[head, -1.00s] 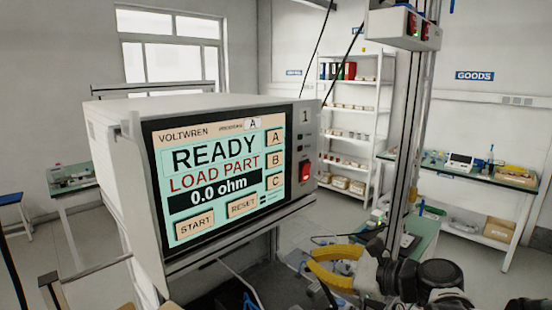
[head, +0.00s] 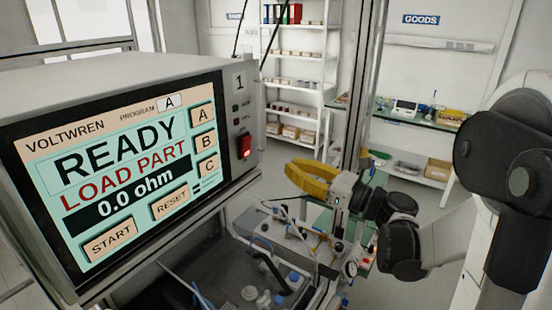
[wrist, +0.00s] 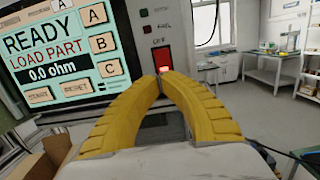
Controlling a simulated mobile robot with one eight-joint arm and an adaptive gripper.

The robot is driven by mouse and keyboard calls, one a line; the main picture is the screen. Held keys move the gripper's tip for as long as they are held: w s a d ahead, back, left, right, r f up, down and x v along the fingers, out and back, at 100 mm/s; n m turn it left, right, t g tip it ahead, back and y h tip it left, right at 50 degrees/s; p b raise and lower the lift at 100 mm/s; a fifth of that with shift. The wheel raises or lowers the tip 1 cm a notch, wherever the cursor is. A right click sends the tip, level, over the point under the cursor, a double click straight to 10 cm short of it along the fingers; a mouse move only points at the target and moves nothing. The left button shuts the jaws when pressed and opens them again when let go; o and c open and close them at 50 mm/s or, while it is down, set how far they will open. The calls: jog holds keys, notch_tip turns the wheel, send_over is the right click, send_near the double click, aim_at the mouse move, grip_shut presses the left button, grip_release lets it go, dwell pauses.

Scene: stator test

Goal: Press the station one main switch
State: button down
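The station one main switch is a red rocker (head: 244,146) with a lit lower part, on the dark right-hand strip of the tester front, below the number 1. In the wrist view the switch (wrist: 163,59) is straight ahead of the fingertips, which hide its lower part. My gripper (head: 289,170) has yellow fingers, and in the head view it is right of and slightly below the switch, apart from it. In the wrist view my gripper (wrist: 161,73) has its fingertips together with nothing between them. The tester screen (head: 120,175) reads READY, LOAD PART, 0.0 ohm.
A fixture with cables and fittings (head: 290,245) lies below the gripper. A vertical metal post (head: 367,90) stands behind it. White shelves (head: 295,85) and a green-topped bench (head: 430,118) are at the back. The space between fingertips and switch looks clear.

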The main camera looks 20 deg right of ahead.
aim_at(246, 146)
jog(key=x, duration=1.2)
jog(key=shift+w+a+b, duration=0.15)
jog(key=shift+w+b, duration=0.15)
jog(key=shift+b, duration=0.05)
jog(key=shift+w+a+r, duration=0.1)
